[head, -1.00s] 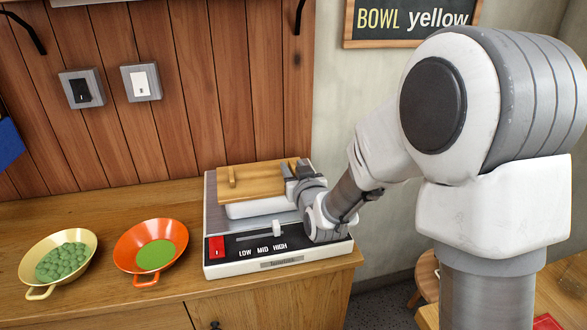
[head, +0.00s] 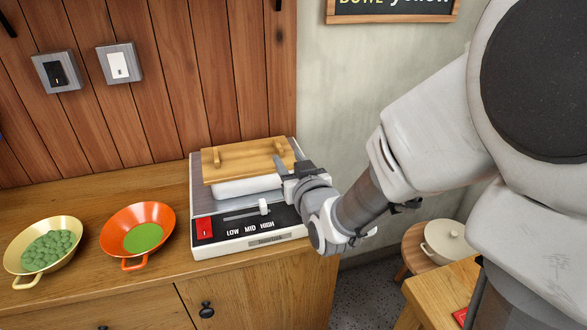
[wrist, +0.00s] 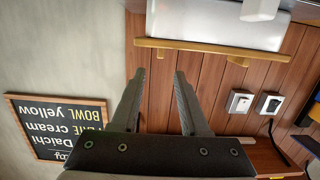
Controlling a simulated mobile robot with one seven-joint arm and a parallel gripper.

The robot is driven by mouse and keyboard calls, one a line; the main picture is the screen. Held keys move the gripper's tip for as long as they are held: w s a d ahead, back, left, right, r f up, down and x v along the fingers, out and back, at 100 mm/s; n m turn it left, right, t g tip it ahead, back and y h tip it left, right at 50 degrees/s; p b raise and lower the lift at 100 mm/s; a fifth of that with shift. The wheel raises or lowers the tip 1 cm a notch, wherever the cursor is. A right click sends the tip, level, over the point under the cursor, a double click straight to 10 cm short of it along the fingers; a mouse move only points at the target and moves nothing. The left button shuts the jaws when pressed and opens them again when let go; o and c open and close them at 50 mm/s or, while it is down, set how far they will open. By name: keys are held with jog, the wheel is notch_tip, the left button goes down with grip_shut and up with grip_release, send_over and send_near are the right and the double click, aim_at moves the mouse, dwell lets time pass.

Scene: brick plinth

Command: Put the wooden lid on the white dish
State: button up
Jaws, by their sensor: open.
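The wooden lid (head: 240,162), a flat board with two raised handles, lies over the white dish (head: 248,187) on the hot plate. It looks level, and the dish's front side shows below it. In the wrist view the lid (wrist: 225,49) is edge-on against the dish (wrist: 220,22), with no clear gap. My gripper (head: 290,167) is at the lid's right end, beside the right handle. In the wrist view my gripper's (wrist: 158,76) fingers are spread and empty, with a handle just beyond the tips. The dish's top is hidden.
The hot plate (head: 285,222) has a red switch and a slider at its front. An orange pan (head: 165,218) and a yellow pan (head: 17,262) stand to its left on the counter. A wooden wall rises behind.

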jog(key=shift+s+d+f+b, duration=0.2)
jog(key=shift+s+b, duration=0.5)
jog(key=shift+b, duration=1.15)
jog(key=shift+s+d+r+b, duration=0.15)
jog(key=shift+s+b, duration=0.35)
jog(key=shift+b, duration=0.3)
jog(key=s+d+f+m+g+h, duration=0.1)
jog(key=s+d+g, duration=0.4)
jog(key=s, duration=0.6)
jog(key=s+d+f+m+g+h, duration=0.2)
jog(key=s+d+g, duration=0.3)
jog(key=s+d, duration=0.3)
jog(key=s+h, duration=0.1)
jog(key=s, duration=0.2)
jog(key=shift+d+f+h, duration=0.15)
jog(key=shift+f+h, duration=0.2)
jog(key=shift+h, duration=0.05)
notch_tip(320, 180, up, 20)
jog(key=p, duration=2)
